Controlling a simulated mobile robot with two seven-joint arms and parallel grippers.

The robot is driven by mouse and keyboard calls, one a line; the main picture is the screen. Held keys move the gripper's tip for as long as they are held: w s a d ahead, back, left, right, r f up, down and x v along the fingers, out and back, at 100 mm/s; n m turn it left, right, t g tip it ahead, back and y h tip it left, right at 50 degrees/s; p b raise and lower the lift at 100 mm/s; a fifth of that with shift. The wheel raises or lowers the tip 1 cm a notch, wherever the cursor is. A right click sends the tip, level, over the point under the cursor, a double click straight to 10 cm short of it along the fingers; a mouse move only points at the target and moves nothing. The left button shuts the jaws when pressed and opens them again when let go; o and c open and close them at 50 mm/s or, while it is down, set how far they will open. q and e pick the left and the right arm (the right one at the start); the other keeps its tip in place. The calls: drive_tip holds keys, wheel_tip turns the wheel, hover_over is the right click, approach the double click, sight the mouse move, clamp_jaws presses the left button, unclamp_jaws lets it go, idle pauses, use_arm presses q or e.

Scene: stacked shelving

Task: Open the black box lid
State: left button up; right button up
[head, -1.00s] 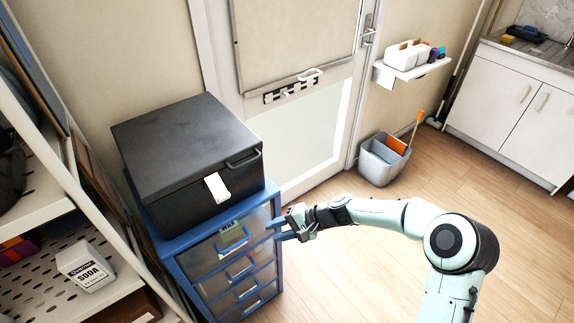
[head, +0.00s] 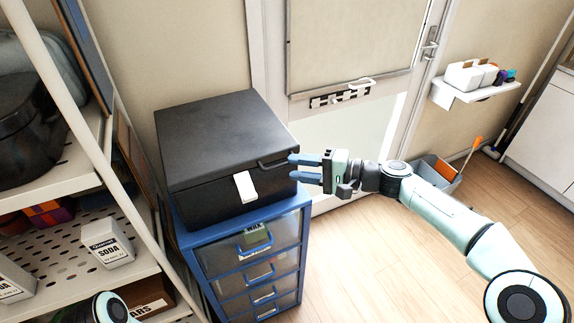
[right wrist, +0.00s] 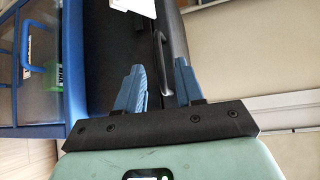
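The black box (head: 205,206) with its lid (head: 215,135) closed stands on top of a blue drawer unit. A dark handle (head: 275,162) sticks out at the front right edge of the lid, and a white tag (head: 244,187) hangs at the front. My right gripper (head: 291,167) is open at the right end of the handle. In the right wrist view the open blue fingers (right wrist: 157,75) point at the box, with the handle (right wrist: 172,40) just ahead of them; contact cannot be told. My left gripper is out of view.
The blue drawer unit (head: 196,240) has several clear-fronted drawers. A shelf rack (head: 75,178) on the left holds a soda box (head: 108,243). A door (head: 340,60) is behind on the right. The wooden floor (head: 370,270) at right is open.

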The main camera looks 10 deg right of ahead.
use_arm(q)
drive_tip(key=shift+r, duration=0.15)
use_arm(e)
drive_tip(key=x, duration=0.3)
drive_tip(key=shift+w+a+f, duration=0.1)
drive_tip(key=shift+w+a, duration=0.05)
drive_tip(key=shift+a, duration=0.15)
clamp_jaws()
wheel_tip(320, 180, up, 5)
drive_tip(key=p, duration=0.3)
drive_tip(key=shift+w+f, duration=0.2)
wheel_tip(320, 180, up, 17)
drive_tip(key=p, duration=1.2)
hover_over(286, 150)
drive_tip(key=w+a, duration=0.2)
drive_tip(key=a, duration=0.1)
use_arm(q)
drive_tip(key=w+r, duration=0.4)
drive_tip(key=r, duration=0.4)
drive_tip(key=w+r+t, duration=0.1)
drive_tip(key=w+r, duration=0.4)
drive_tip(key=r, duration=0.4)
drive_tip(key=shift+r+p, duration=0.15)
drive_tip(key=shift+p, duration=0.15)
use_arm(e)
drive_tip(key=shift+w+r, duration=0.2)
drive_tip(key=shift+w, duration=0.3)
